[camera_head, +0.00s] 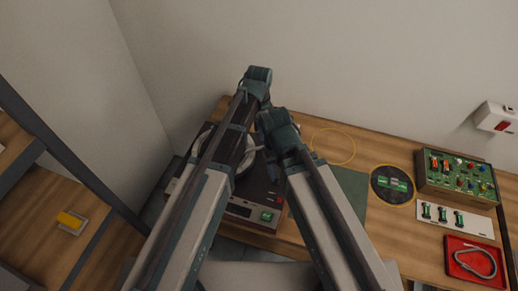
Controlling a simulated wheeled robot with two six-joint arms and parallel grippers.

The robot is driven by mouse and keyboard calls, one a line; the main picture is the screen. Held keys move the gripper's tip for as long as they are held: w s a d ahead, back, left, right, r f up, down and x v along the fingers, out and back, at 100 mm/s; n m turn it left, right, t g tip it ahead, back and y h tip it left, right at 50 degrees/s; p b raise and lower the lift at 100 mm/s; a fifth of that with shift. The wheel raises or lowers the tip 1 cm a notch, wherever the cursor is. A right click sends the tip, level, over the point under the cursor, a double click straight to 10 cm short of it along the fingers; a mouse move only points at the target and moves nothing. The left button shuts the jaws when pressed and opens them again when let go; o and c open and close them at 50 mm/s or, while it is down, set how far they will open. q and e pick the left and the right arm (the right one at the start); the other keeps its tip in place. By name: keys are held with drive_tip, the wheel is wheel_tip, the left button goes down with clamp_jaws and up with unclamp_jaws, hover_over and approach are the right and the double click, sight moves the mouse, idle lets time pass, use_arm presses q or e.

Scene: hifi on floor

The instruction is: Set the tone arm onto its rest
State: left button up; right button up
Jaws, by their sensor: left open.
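The black record player (262,195) stands on the wooden bench, with its pale platter (246,158) partly showing between my arms. My left gripper (264,98) is at the end of the arm from the left, above the far part of the player. It is open, and its fingers are largely hidden. My right arm's wrist sits just right of it, above the right side of the player. Its finger opening cannot be made out.
A green mat (350,188) lies right of the player, with a yellow ring (333,147) behind it. Further right are a black round mat (393,184), a green circuit board box (457,173), a white strip (455,219) and a red tray (474,262). The wall rises behind the bench.

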sight(259, 147)
use_arm(q)
wheel_tip(259, 147, down, 8)
drive_tip(key=b, duration=0.7)
drive_tip(key=shift+f, duration=0.15)
use_arm(e)
wheel_tip(259, 147, down, 8)
drive_tip(key=shift+f, duration=0.15)
use_arm(q)
clamp_jaws()
idle(0.4)
